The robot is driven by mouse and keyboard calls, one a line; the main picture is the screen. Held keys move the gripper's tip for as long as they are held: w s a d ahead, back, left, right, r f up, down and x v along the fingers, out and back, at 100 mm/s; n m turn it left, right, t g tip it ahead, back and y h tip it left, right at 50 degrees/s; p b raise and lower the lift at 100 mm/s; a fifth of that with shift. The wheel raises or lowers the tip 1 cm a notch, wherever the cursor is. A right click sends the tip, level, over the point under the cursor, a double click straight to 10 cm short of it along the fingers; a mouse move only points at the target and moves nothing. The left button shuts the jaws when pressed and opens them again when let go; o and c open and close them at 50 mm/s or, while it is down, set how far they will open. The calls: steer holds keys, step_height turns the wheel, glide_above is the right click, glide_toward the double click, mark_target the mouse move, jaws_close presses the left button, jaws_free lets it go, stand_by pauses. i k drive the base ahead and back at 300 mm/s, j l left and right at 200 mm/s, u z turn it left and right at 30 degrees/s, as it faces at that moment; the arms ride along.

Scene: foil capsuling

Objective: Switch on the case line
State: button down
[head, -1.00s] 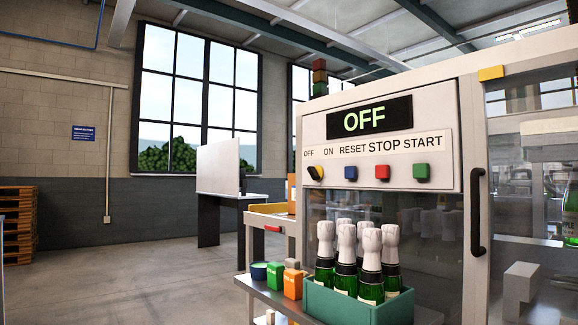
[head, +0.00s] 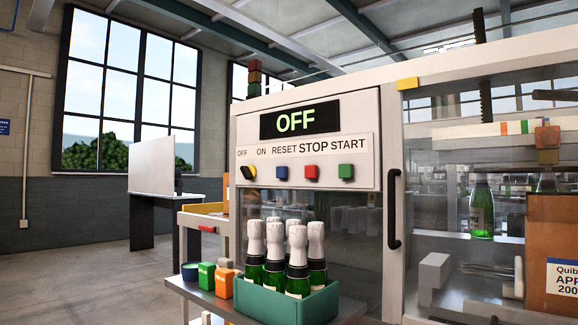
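The case line's control panel (head: 360,113) is on the upper front of the machine in the head view. Its dark display (head: 318,117) reads OFF in green letters. A black and yellow selector knob (head: 248,172) sits below the OFF and ON labels and is tilted toward the OFF side. To its right are a blue RESET button (head: 281,172), a red STOP button (head: 311,172) and a green START button (head: 346,172). My gripper is not in view.
A green crate of foil-topped bottles (head: 325,303) stands on a shelf below the panel, beside orange and green boxes (head: 206,275). A black door handle (head: 394,209) sticks out right of the panel. A signal tower (head: 254,78) stands behind. Open floor lies at left.

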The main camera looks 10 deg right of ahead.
mark_target(249, 172)
steer(key=i+j, duration=0.35)
steer(key=j, duration=0.15)
steer(key=i+j, duration=0.35)
steer(key=j, duration=0.15)
steer(key=i+j+u, duration=0.1)
steer(key=i+j, duration=0.2)
steer(key=j, duration=0.25)
steer(key=i+j, duration=0.35)
steer(key=j, duration=0.1)
